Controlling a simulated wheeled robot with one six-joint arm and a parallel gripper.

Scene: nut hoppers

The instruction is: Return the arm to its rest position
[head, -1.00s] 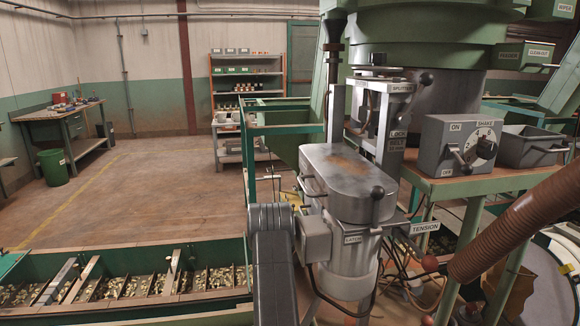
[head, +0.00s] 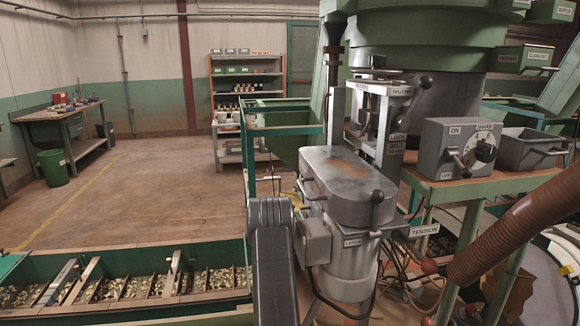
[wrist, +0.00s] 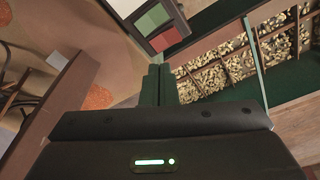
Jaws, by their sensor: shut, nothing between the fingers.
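In the wrist view my gripper (wrist: 158,84) points away from the camera, its two dark green fingers together with nothing between them. It is not clearly seen in the head view, where only my grey arm link (head: 271,255) stands upright at the bottom centre. Past the fingers in the wrist view lie a sorting trough (wrist: 240,62) with nuts in wooden-divided compartments and a panel (wrist: 160,28) with green and red squares. The fingertips seem apart from both.
In the head view a grey lidded machine (head: 345,185) with levers stands just right of my arm link. The green nut trough (head: 120,258) runs along the lower left. A brown ribbed hose (head: 515,230) crosses the right. Open floor (head: 150,195) lies behind the trough.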

